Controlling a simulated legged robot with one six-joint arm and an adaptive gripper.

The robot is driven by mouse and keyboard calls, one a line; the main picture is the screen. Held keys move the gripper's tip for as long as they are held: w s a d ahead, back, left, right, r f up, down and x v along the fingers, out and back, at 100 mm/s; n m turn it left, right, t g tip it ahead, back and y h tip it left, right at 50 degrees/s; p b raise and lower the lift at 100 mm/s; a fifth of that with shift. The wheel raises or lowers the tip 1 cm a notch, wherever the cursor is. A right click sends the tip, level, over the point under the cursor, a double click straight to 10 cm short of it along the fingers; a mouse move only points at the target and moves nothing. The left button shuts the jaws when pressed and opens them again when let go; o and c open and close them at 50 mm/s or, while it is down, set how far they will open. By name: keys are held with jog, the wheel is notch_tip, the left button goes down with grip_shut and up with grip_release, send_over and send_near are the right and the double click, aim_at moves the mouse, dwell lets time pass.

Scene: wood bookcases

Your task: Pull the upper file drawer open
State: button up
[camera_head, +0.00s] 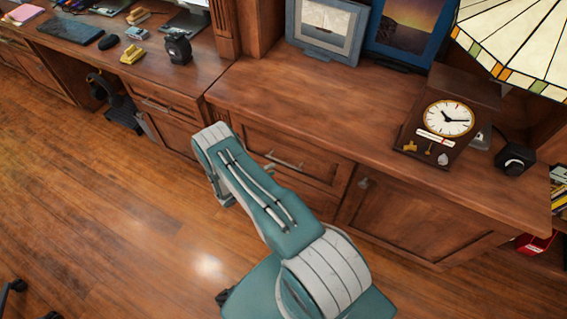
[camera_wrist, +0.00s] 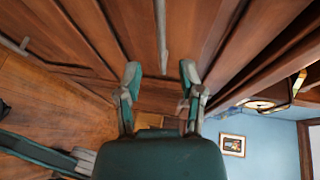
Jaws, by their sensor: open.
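The wood cabinet has an upper drawer with a metal bar handle (camera_head: 284,160), just right of my arm in the head view. The drawer front (camera_head: 252,136) looks shut. My gripper (camera_wrist: 160,72) is open and empty in the wrist view, its two fingers spread. A metal bar handle (camera_wrist: 162,38) on a wood front lies beyond the fingertips, lined up with the gap between them. I cannot tell whether the fingers touch the front. In the head view my arm hides most of the gripper and part of the drawer fronts.
The cabinet top (camera_head: 300,105) carries picture frames (camera_head: 327,28) and a clock (camera_head: 447,120). A cupboard door (camera_head: 410,215) is to the right. Another handle (camera_wrist: 14,44) shows at the left of the wrist view. The wood floor (camera_head: 110,210) in front is mostly clear.

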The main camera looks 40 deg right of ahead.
aim_at(284, 163)
jog(key=d, duration=0.4)
jog(key=d+f, duration=0.1)
jog(key=d, duration=0.1)
jog(key=shift+d+f, duration=0.1)
jog(key=shift+d, duration=0.2)
grip_shut()
